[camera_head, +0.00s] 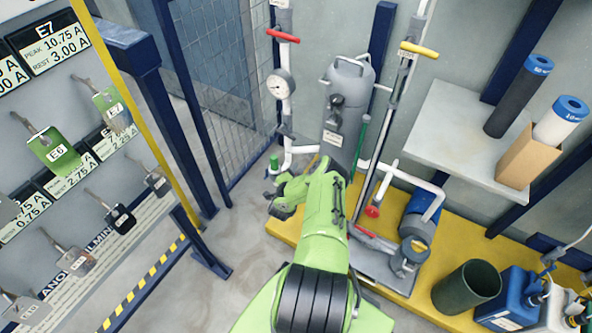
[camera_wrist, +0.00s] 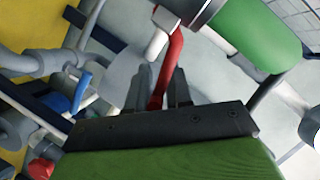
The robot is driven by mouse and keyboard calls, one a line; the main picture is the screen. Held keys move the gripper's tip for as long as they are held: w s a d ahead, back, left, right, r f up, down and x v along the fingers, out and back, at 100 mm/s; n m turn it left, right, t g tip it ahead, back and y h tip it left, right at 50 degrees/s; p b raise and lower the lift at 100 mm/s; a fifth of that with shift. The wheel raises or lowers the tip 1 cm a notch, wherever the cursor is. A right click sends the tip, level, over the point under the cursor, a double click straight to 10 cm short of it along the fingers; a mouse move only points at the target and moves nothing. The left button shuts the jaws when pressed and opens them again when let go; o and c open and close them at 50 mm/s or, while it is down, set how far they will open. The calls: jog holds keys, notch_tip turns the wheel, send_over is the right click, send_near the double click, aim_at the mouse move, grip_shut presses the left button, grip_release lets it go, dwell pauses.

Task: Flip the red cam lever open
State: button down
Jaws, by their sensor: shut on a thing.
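The red cam lever (camera_wrist: 173,55) shows in the wrist view as a slim red bar. Its upper end meets a grey pipe fitting (camera_wrist: 190,8), beside a green cylinder (camera_wrist: 258,36). My gripper (camera_wrist: 165,82) is shut on the lever, with one dark finger on each side of it. In the head view my green arm reaches to the pipework at the left of the grey tank (camera_head: 345,105). The fingers and the held lever cannot be made out there.
A red-handled valve (camera_head: 283,36) and a gauge (camera_head: 281,84) sit on the pipe above. A yellow-handled valve (camera_head: 419,49) stands to the right. A blue pump (camera_head: 420,215) is on the yellow platform (camera_head: 408,304). A mesh fence (camera_head: 240,85) closes the left side.

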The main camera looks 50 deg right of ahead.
jog(key=c, duration=1.1)
grip_release()
jog(key=shift+c, duration=0.2)
jog(key=shift+a, duration=0.1)
jog(key=p+v, duration=0.7)
jog(key=v, duration=0.8)
jog(key=shift+a, duration=0.3)
jog(key=shift+r, duration=0.1)
